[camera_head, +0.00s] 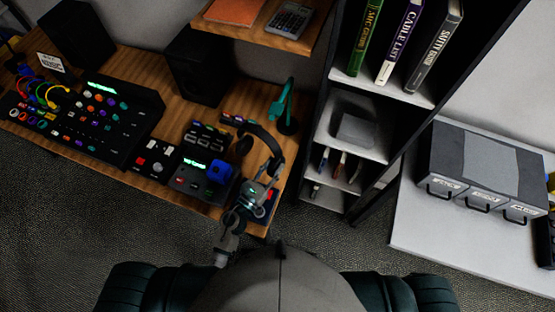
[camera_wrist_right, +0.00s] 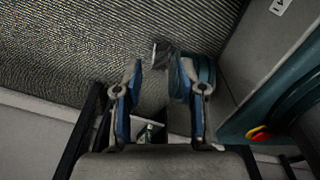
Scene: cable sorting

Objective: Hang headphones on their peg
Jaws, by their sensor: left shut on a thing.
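The dark headphones (camera_head: 268,138) are in the head view, near the right end of the wooden desk. Their headband curves up and over, with one ear cup (camera_head: 243,146) on the left side. My left gripper (camera_head: 262,184) is shut on the headphones at the lower right end of the band; the gripper hides the part it grasps. A teal stand with a peg (camera_head: 285,103) stands on the desk just behind and right of the headphones, apart from the gripper. My right gripper (camera_wrist_right: 157,68) shows in the right wrist view, open and empty, with carpet beyond its fingers.
A black mixer (camera_head: 110,115), small control boxes (camera_head: 200,178) and a speaker (camera_head: 195,65) crowd the desk left of the headphones. A wooden shelf (camera_head: 265,33) overhangs behind. A bookcase (camera_head: 345,130) stands close on the right. A grey drawer unit (camera_head: 480,170) sits farther right.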

